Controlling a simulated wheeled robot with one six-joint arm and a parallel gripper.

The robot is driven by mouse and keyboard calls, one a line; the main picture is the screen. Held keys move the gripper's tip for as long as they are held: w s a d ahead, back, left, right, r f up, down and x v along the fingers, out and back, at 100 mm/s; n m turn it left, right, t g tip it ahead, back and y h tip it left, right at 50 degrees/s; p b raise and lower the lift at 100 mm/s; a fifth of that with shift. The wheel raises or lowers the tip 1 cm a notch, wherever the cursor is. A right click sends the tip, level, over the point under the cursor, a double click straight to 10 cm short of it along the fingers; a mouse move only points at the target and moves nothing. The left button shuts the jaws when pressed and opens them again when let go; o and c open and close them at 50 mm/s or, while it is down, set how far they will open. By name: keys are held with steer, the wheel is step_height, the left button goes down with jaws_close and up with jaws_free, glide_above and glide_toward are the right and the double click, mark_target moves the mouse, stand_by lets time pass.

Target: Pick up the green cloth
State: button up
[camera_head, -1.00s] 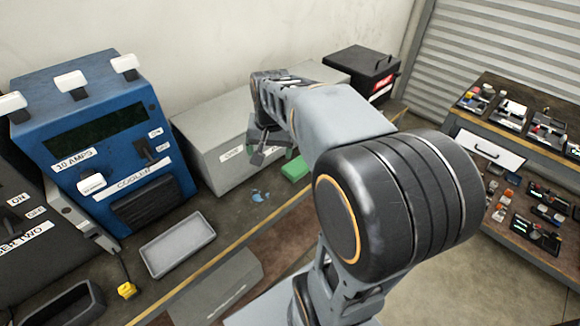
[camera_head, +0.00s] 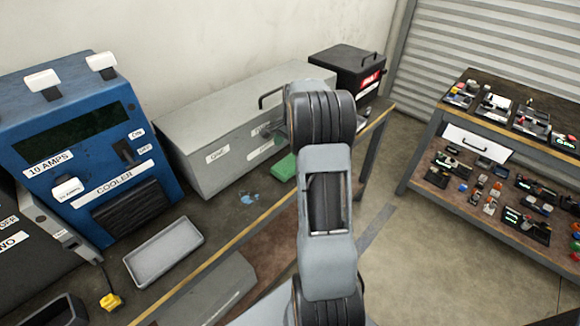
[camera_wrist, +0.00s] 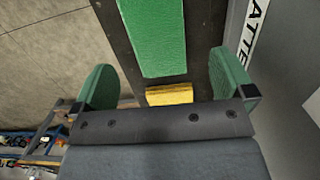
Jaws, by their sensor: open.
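The green cloth (camera_head: 285,167) lies on the dark workbench, in front of the grey box, looking like a thick flat pad. In the wrist view the cloth (camera_wrist: 152,38) is a long green rectangle reaching in from the top edge. My gripper (camera_wrist: 166,82) is open, its two green-padded fingers wide apart, with nothing held. In the head view my arm hides most of the gripper.
The long grey box (camera_head: 240,125) stands behind the cloth, its labelled side close to my right finger in the wrist view. A blue cooler unit (camera_head: 85,140) and a grey tray (camera_head: 165,250) are at left. A black box (camera_head: 345,75) stands farther back. Open floor lies right.

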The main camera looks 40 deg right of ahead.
mark_target(290, 163)
steer(key=shift+s+a+f, duration=0.15)
steer(key=shift+f, duration=1.55)
steer(key=shift+s+a+f, duration=0.15)
steer(key=shift+f, duration=1.5)
steer(key=c, duration=0.9)
